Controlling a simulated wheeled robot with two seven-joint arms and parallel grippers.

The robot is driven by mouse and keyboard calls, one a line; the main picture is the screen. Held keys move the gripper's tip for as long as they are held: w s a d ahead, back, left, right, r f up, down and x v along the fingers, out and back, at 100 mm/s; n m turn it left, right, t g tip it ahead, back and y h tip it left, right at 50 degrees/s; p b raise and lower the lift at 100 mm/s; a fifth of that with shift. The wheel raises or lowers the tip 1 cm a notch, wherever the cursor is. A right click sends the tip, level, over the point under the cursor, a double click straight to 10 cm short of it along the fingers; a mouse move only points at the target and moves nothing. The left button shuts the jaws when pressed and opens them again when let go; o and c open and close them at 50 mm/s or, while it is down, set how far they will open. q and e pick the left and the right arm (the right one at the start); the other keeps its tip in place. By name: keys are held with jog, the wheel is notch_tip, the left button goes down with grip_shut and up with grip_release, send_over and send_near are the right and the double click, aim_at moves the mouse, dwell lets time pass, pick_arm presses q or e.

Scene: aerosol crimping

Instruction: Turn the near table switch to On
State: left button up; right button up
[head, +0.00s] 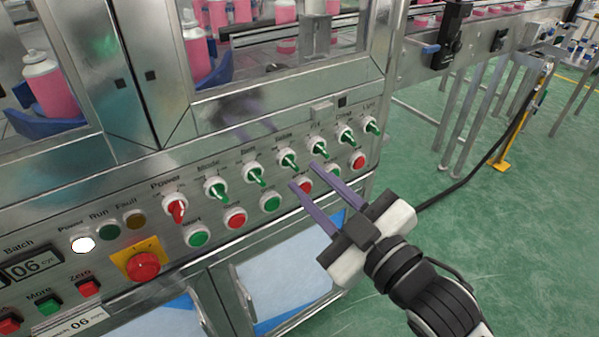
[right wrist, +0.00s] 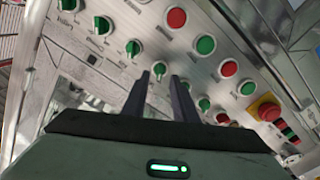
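A row of rotary switches runs along the sloped steel panel. The labels are too blurred to read surely, so I cannot confirm which one is the table switch. A green-handled switch (head: 289,160) in the middle of the row lies just beyond my right gripper (head: 306,176). The gripper's two slim fingers are apart, with nothing held between them. In the right wrist view, the same green switch (right wrist: 160,70) shows between the fingertips of the right gripper (right wrist: 163,77). I cannot tell whether they touch it. My left gripper is not in view.
Other green switches (head: 254,176) stand close on both sides, with a red-handled power switch (head: 175,209) at the left end. Green and red push buttons (head: 236,218) sit below. A red emergency stop (head: 142,265) is lower left. Green floor (head: 530,220) is open at right.

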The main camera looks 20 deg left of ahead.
aim_at(295, 167)
jog(key=shift+x, duration=1.95)
grip_shut()
